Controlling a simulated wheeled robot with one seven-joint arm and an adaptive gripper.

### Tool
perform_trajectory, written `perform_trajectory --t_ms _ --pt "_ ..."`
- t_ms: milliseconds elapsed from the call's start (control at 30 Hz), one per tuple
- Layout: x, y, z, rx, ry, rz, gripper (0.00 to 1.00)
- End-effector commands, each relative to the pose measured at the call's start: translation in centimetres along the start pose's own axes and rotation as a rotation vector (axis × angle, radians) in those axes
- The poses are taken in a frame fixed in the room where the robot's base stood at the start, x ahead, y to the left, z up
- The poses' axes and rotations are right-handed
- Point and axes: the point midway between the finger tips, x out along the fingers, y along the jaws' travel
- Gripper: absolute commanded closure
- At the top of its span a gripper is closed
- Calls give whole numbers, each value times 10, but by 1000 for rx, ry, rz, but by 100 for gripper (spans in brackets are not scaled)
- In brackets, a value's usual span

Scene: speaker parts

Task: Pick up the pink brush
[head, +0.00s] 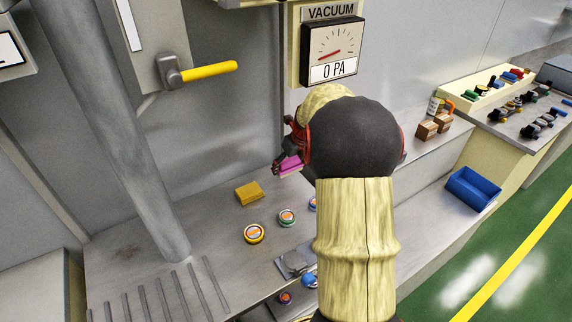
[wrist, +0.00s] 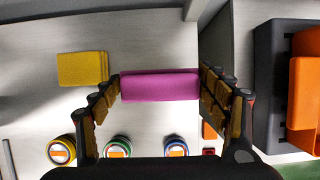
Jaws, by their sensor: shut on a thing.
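The pink brush (wrist: 160,86) is a magenta block lying crosswise between my gripper's fingers in the wrist view. My gripper (wrist: 160,88) is shut on it, with one finger pad against each end. In the head view the pink brush (head: 290,165) shows at the fingertips of my gripper (head: 284,160), left of my dark wrist. It appears held above the grey bench, though the exact height is hard to tell. My arm hides part of the gripper in the head view.
A yellow block (head: 249,193) lies on the bench to the left, near round tins (head: 254,233). A vacuum gauge (head: 333,52) and a yellow-handled lever (head: 208,72) are on the wall behind. A blue bin (head: 472,189) stands at right. An orange container (wrist: 303,90) is right of the gripper.

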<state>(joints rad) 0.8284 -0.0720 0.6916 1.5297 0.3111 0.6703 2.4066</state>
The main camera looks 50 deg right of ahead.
Motion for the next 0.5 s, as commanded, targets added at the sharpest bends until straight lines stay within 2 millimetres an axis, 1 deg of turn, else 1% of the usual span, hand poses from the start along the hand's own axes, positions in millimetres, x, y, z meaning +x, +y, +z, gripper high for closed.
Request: perform_trajectory --t_ms 33,100,300,500 --pt "-18 1 -2 1 -2 -1 51" --pt "-34 3 -7 2 -2 -1 51" --pt "-64 10 -39 2 0 0 51" --pt "-86 15 -61 2 0 0 51"
